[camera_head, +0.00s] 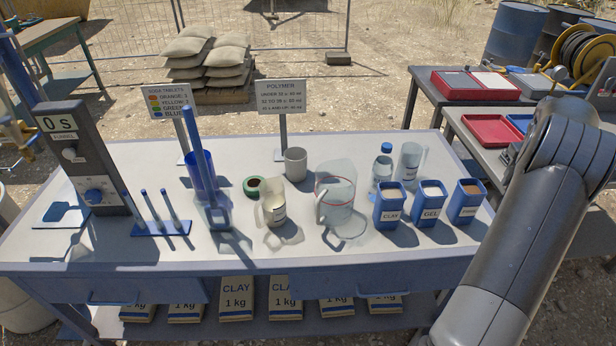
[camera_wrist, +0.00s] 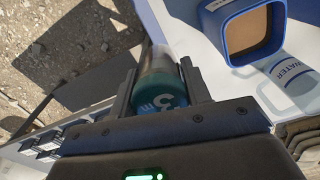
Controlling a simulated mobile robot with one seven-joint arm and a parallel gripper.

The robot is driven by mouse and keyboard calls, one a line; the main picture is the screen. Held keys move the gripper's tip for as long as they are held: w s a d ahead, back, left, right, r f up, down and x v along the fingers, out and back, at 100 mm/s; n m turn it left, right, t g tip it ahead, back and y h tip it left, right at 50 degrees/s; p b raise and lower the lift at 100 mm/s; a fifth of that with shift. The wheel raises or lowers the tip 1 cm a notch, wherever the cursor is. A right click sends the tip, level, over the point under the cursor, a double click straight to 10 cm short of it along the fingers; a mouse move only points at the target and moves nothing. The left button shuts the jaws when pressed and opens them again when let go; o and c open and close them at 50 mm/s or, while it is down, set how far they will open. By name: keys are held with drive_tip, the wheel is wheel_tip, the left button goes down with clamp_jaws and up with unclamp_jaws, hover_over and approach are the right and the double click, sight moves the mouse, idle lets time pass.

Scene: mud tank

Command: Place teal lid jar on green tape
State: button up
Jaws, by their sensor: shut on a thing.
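In the wrist view my gripper (camera_wrist: 164,72) is shut on the jar with the teal lid (camera_wrist: 160,94). One finger is on each side of the jar, and the lid faces the camera. Pale marks show on the lid, and the far end of the jar is partly hidden. In the head view neither my gripper nor the jar can be seen; only my arm shows at the right. The green tape (camera_head: 252,186) is a small roll lying on the bench, left of the grey cup and behind the beige jug.
The bench (camera_head: 120,250) holds a beige jug (camera_head: 273,207), grey cup (camera_head: 295,163), clear jug (camera_head: 335,205) and blue bins (camera_head: 389,206). A sign (camera_head: 283,97) stands behind the cup. A brown-filled blue bin (camera_wrist: 250,30) is close by in the wrist view. The bench's front strip is clear.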

wheel_tip(320, 180, up, 13)
drive_tip(key=shift+f, duration=0.2)
drive_tip(key=w+a+n, duration=0.4)
drive_tip(key=w+a, duration=0.4)
drive_tip(key=a, duration=0.4)
drive_tip(key=n, duration=1.4)
hover_over(254, 190)
drive_tip(key=f, duration=1.8)
drive_tip(key=shift+d, duration=0.25)
drive_tip(key=shift+w+a+f, duration=0.1)
drive_tip(key=shift+a+f, duration=0.05)
drive_tip(key=shift+a, duration=0.15)
drive_tip(key=shift+f, duration=2)
drive_tip(key=shift+f, duration=0.1)
